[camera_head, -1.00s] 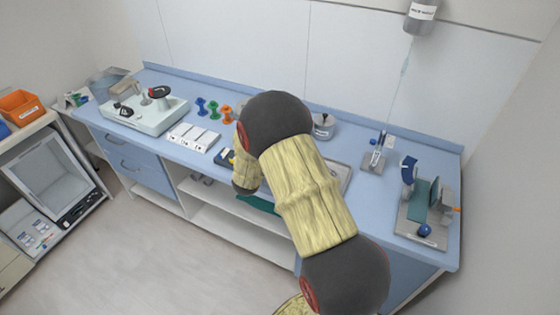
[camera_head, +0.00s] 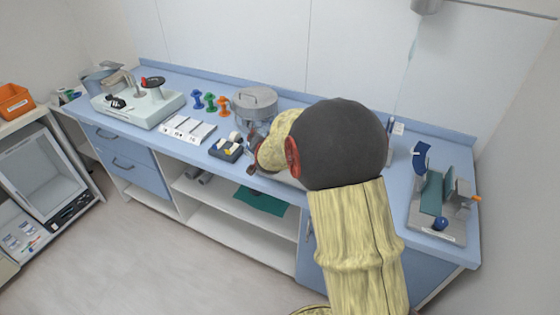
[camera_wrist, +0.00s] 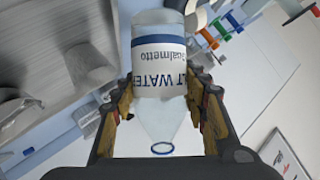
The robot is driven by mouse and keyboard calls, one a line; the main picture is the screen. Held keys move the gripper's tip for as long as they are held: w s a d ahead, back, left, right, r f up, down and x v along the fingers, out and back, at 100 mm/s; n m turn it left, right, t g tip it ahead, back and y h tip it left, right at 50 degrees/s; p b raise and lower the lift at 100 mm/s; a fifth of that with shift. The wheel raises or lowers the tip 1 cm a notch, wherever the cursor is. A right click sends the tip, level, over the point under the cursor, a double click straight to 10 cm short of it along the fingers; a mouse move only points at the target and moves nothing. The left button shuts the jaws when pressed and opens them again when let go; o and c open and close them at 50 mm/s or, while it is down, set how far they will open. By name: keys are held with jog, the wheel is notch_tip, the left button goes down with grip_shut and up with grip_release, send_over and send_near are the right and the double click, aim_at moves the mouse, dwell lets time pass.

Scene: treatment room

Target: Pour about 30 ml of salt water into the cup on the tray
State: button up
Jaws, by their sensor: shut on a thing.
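My gripper (camera_wrist: 163,100) is shut on a clear bottle (camera_wrist: 160,55) whose white and blue label reads in part "WATER". In the wrist view its tapered part with a blue ring points towards the camera. In the head view the gripper (camera_head: 254,150) is above the counter's front part, largely covered by my arm; the bottle is hard to make out there. A grey tray-like surface (camera_wrist: 75,75) with grey vessels (camera_wrist: 18,108) on it shows at the left of the wrist view. I cannot tell which vessel is the cup. My arm hides the tray in the head view.
On the blue counter stand a lidded grey pot (camera_head: 255,103), a white apparatus (camera_head: 138,106), coloured stands (camera_head: 210,102), white cards (camera_head: 187,128) and a small dark box (camera_head: 226,149). A grey fixture (camera_head: 437,208) stands at the right end. A wall rises behind.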

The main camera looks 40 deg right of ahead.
jog(key=shift+d+f+b, duration=0.15)
jog(key=shift+f+b, duration=0.05)
jog(key=shift+b, duration=0.35)
jog(key=shift+w+a+r+m+t+y+p, duration=0.1)
jog(key=shift+a+r+m+t+y+p, duration=0.15)
jog(key=shift+m+t+y+p, duration=0.25)
jog(key=shift+w+a+f+m+p, duration=0.1)
jog(key=shift+a+f+m+p, duration=0.15)
jog(key=shift+f, duration=0.35)
jog(key=shift+w+a+f+m+p, duration=0.1)
jog(key=shift+f+m, duration=0.25)
jog(key=shift+f, duration=0.2)
jog(key=shift+w+a+f+m+t+y+p, duration=0.1)
jog(key=shift+w+f+m+t+y+p, duration=0.05)
jog(key=shift+m+t+y+p, duration=0.4)
jog(key=shift+a+f, duration=0.15)
jog(key=shift+f, duration=0.05)
jog(key=shift+w+a+r+m+t+y+p, duration=0.15)
jog(key=shift+r+m+t+y+p, duration=0.15)
jog(key=shift+m+p, duration=0.3)
jog(key=shift+w+a+r+m+t+y+p, duration=0.1)
jog(key=shift+r+m+t+y+p, duration=0.15)
jog(key=shift+m+p, duration=0.3)
jog(key=shift+a+m+t+y+p, duration=0.15)
jog(key=shift+m+t+y+p, duration=0.2)
jog(key=shift+m+p, duration=0.2)
